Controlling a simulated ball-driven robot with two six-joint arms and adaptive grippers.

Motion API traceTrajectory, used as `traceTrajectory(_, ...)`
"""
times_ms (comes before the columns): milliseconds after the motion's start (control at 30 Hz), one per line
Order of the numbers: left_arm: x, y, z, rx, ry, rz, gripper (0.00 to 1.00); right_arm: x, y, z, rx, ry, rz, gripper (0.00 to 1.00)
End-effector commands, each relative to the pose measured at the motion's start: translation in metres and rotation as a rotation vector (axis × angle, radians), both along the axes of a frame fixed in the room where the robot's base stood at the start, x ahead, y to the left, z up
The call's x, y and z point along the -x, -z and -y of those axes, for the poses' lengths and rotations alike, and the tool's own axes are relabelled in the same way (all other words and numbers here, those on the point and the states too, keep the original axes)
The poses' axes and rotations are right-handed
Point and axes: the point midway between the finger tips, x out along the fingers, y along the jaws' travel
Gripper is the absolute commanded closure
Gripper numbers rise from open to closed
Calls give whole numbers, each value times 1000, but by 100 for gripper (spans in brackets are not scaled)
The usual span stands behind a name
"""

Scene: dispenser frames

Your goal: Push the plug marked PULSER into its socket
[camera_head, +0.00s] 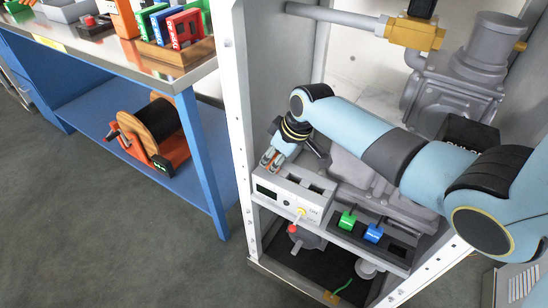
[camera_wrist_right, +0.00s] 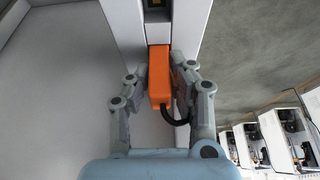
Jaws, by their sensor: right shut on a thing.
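My right gripper (camera_wrist_right: 160,72) is shut on an orange plug (camera_wrist_right: 159,75) with a black cable, seen in the right wrist view. No lettering on this plug is readable from here. A dark socket opening (camera_wrist_right: 156,5) with a yellowish inside lies just ahead of the plug, at the top edge, with a gap between them. In the head view my right gripper (camera_head: 269,163) points down just above the back left of a white panel box (camera_head: 312,212) with dark slots. The plug is hard to make out there. My left gripper is not in view.
A green plug (camera_head: 347,220) and a blue plug (camera_head: 373,233) sit in a dark strip right of the box. The white cabinet post (camera_head: 241,120) stands close on the left. Grey machinery (camera_head: 455,90) fills the back. A blue workbench (camera_head: 200,150) stands farther left.

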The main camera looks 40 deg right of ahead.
Motion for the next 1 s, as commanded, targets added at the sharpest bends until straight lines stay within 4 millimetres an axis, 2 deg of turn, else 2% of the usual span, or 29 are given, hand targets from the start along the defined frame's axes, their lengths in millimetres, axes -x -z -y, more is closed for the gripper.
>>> traceTrajectory(133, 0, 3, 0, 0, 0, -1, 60, 0, 4, 0, 0, 0, 0, 100)
traceTrajectory(167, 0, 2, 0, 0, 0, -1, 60, 0, 4, 0, 0, 0, 1, 78)
traceTrajectory(367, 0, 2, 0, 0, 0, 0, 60, 0, 3, 0, 0, 0, 0, 54)
traceTrajectory(667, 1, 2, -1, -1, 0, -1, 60, 1, 1, 1, 0, 0, 0, 54)
traceTrajectory(767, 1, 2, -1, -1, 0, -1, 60, 4, -9, 3, 2, 0, 2, 54)
traceTrajectory(1000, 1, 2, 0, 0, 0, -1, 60, 19, -46, 8, 1, -1, 2, 54)
